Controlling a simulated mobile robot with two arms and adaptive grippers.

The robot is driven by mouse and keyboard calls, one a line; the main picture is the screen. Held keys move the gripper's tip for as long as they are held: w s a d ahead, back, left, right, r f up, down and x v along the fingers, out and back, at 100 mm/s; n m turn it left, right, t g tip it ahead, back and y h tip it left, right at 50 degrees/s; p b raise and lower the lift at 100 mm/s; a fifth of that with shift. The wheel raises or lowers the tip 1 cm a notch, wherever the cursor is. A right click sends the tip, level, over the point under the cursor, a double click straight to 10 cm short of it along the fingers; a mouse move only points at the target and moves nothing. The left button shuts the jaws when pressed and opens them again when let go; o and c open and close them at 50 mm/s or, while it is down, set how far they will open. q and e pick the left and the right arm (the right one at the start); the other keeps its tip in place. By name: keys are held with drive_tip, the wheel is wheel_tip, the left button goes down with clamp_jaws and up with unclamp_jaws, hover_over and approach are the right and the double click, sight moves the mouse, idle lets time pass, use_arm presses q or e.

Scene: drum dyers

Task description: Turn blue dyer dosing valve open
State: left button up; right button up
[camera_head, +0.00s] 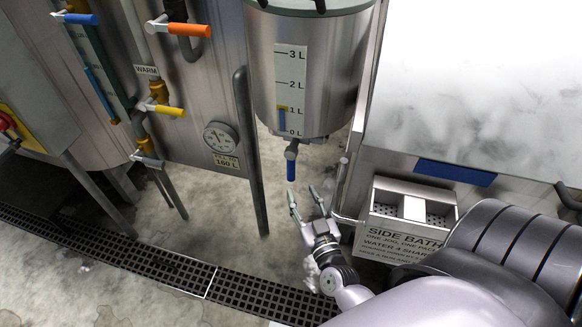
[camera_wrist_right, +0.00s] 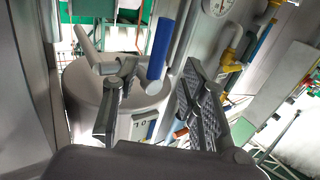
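The dosing valve with a blue handle (camera_head: 291,168) sits under the outlet of the steel dosing vessel (camera_head: 335,60). In the head view the handle points down. In the right wrist view the blue handle (camera_wrist_right: 160,48) shows beyond the fingers, between their directions. My right gripper (camera_head: 305,192) is open and empty just below the handle, with a small apparent gap in the head view. Its two spread fingers also show in the right wrist view (camera_wrist_right: 152,95). I cannot tell the exact depth between fingers and handle. My left gripper is not in view.
A side bath box (camera_head: 384,208) stands right of my right gripper. A vertical steel pipe (camera_head: 250,150) stands to the left. Other valves have orange (camera_head: 189,30), yellow (camera_head: 170,110) and blue (camera_head: 81,19) handles. A floor grate (camera_head: 150,262) runs below; the floor left of my gripper is clear.

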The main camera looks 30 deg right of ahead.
sight(293, 173)
drive_tip(key=x, duration=1)
drive_tip(key=shift+w, duration=0.1)
clamp_jaws()
idle(0.5)
